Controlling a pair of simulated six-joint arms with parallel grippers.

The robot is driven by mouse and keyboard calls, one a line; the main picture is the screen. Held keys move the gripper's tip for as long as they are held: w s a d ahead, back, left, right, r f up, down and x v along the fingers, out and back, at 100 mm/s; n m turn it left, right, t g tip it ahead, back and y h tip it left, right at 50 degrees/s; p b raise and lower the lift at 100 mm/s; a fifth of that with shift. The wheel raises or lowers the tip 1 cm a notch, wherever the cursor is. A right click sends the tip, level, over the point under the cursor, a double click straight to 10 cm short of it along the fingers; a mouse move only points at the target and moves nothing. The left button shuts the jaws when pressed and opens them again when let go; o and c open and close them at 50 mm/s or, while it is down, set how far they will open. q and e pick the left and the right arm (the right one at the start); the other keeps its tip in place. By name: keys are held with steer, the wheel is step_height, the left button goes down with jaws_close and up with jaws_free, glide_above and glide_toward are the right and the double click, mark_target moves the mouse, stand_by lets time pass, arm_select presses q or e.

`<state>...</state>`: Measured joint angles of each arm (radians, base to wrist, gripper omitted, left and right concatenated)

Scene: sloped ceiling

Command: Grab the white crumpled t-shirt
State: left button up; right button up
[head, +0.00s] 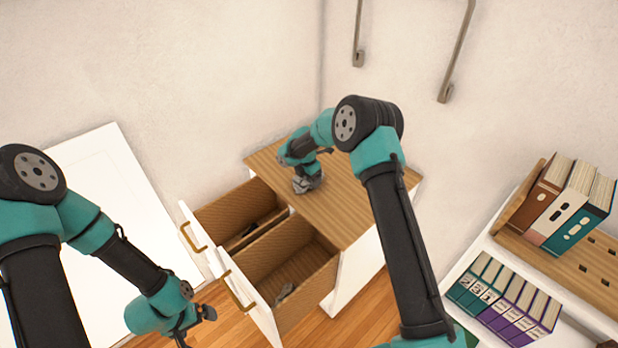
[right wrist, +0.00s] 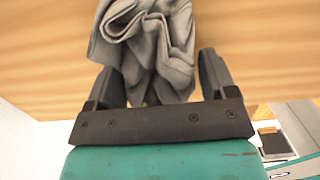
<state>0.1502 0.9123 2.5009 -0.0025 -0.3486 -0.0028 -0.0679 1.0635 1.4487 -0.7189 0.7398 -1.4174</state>
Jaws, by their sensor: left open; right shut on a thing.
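The crumpled t-shirt (head: 307,184) looks light grey and lies bunched on the wooden top of the cabinet (head: 345,205). In the right wrist view the folded cloth (right wrist: 150,40) fills the space between the fingers and extends past them. My right gripper (right wrist: 160,68) is shut on it, at the cabinet top; in the head view its fingers are mostly hidden by the wrist. My left gripper (head: 197,327) is open and empty at the lower left, in front of the drawers and away from the shirt.
Two drawers stand pulled out, the upper one (head: 240,205) with a dark item inside and the lower one (head: 305,262) with a small grey item. A shelf with binders (head: 565,200) and books (head: 500,295) is at the right. A white panel (head: 120,180) leans at the left.

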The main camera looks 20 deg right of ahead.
steer(key=shift+r, duration=0.15)
steer(key=shift+r, duration=0.55)
steer(key=shift+s+r, duration=0.2)
steer(key=shift+r, duration=0.4)
steer(key=shift+s+r, duration=0.15)
steer(key=shift+r, duration=0.4)
steer(key=s+a, duration=0.1)
steer(key=s, duration=0.4)
steer(key=s+a+r, duration=0.1)
steer(key=s+a, duration=0.1)
steer(key=s, duration=0.2)
steer(key=s+a, duration=0.1)
steer(key=s, duration=0.4)
steer(key=shift+s+a+r, duration=0.2)
steer(key=shift+s, duration=0.15)
